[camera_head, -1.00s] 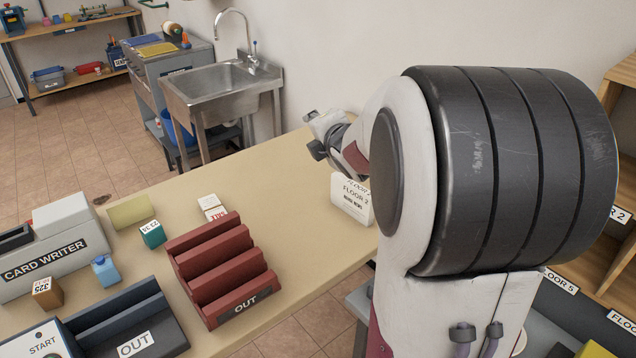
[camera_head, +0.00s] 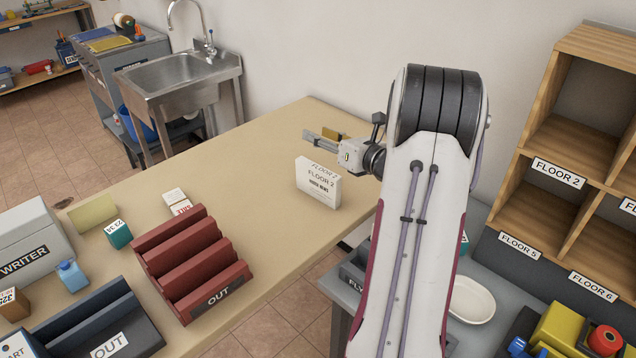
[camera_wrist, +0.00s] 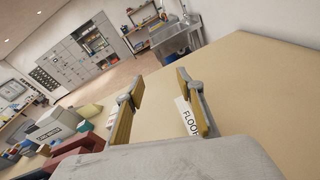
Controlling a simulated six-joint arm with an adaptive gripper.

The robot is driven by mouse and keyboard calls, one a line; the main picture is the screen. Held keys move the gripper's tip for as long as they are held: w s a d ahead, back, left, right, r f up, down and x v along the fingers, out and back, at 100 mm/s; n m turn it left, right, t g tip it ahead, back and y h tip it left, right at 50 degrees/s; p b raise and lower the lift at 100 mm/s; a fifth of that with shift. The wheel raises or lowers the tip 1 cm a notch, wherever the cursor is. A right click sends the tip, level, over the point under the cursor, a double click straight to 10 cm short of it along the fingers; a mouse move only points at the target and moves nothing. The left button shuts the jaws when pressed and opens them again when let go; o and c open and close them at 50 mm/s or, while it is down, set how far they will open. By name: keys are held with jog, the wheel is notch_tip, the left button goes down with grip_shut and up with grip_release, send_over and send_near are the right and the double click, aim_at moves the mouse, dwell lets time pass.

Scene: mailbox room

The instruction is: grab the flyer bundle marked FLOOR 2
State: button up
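The flyer bundle marked FLOOR 2 (camera_head: 318,186) is a white block with printed text, standing on the tan table near its right edge. My gripper (camera_head: 322,136) is just behind and above it in the head view, fingers pointing left. In the wrist view my gripper (camera_wrist: 158,92) is open, with a clear gap between its yellow-padded fingers. The bundle (camera_wrist: 187,117) shows there beside the right finger, which partly covers it. It is not between the fingertips. Whether finger and bundle touch cannot be told.
A red OUT rack (camera_head: 190,262) and small boxes stand to the left on the table (camera_head: 250,185). Wooden pigeonholes (camera_head: 560,140) with floor labels stand at the right; one reads FLOOR 2. The table behind the bundle is largely clear.

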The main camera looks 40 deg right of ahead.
jog(key=s+f+n, duration=0.1)
jog(key=s+d+f+n+y, duration=0.1)
jog(key=s+f+n+t, duration=0.1)
jog(key=s, duration=0.1)
jog(key=shift+s+d+f+n+y, duration=0.1)
jog(key=shift+d+f+n+y, duration=0.2)
jog(key=shift+f+n+y, duration=0.1)
jog(key=shift+s+f+n+y, duration=0.2)
jog(key=shift+s+n+y, duration=0.1)
jog(key=shift+s+n, duration=0.15)
send_near(318, 168)
jog(key=shift+w+f, duration=0.2)
jog(key=shift+w, duration=0.5)
jog(key=shift+w+f, duration=0.2)
jog(key=shift+w, duration=0.5)
jog(key=shift+w+r, duration=0.1)
jog(key=shift+w, duration=0.5)
jog(key=shift+w+a, duration=0.1)
jog(key=shift+w, duration=1.45)
jog(key=shift+w+a, duration=0.15)
jog(key=shift+w, duration=1.4)
